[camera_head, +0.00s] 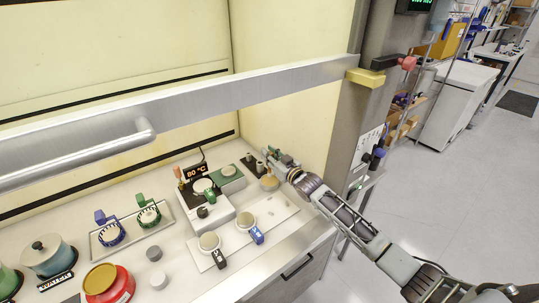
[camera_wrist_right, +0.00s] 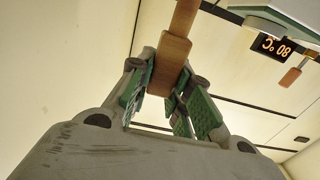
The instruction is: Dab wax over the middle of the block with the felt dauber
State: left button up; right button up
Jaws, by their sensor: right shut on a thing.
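My right gripper (camera_head: 282,163) reaches into the hood from the right, near its back right corner. In the right wrist view the green-padded fingers of this gripper (camera_wrist_right: 168,88) are shut on a flat wooden handle, taken to be the felt dauber's (camera_wrist_right: 174,52). The dauber's felt end is not clear in either view. A green block (camera_head: 232,184) with a pale round disc on top stands left of the gripper, apart from it; I cannot tell for sure that it is the task's block. My left gripper is not in view.
A white heater (camera_head: 209,222) with an 80 °C display (camera_head: 197,173) stands left of the green block. A pale plate with two round pieces (camera_head: 285,209) lies in front. A tan round thing (camera_head: 269,183) sits just below the gripper. The metal sash bar (camera_head: 200,103) crosses above.

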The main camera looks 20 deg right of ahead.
jog(key=shift+f+b, duration=0.5)
jog(key=shift+f, duration=0.35)
jog(key=shift+f+b, duration=0.3)
jog(key=shift+f, duration=0.25)
dwell(1.8)
jog(key=shift+r, duration=0.15)
jog(key=shift+r+p, duration=3.1)
jog(key=shift+r, duration=0.35)
jog(key=shift+f, duration=0.1)
